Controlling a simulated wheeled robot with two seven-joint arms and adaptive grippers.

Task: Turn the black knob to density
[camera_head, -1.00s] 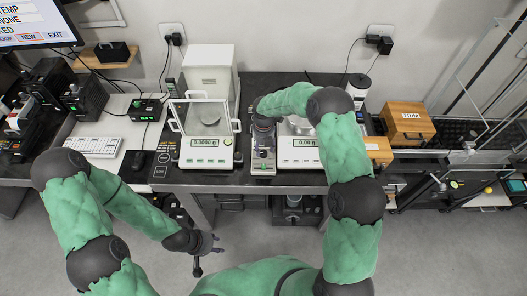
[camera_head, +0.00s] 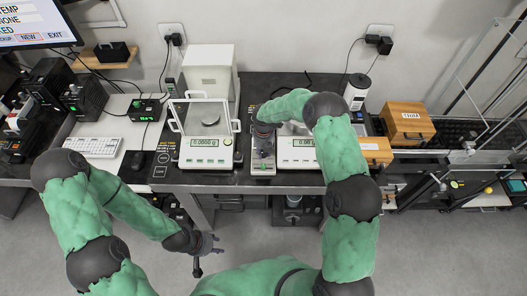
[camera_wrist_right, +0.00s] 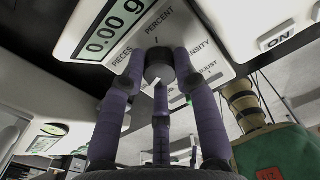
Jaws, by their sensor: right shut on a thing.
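The black knob (camera_wrist_right: 158,65) shows in the right wrist view on a light panel, with the words PIECES, PERCENT, DENSITY and ADJUST around it. The DENSITY label (camera_wrist_right: 203,45) is partly covered by a finger. My right gripper (camera_wrist_right: 161,76) is shut on the knob, with its purple-grey fingers on both sides of it. In the head view my right arm reaches down to the front of the bench (camera_head: 264,140) and hides the knob. My left gripper (camera_head: 207,250) hangs open and empty in front of the bench.
The left balance (camera_head: 207,152) reads 0.0000 g. A wooden box (camera_head: 408,122) stands to the right. A keyboard (camera_head: 92,147) lies at the left.

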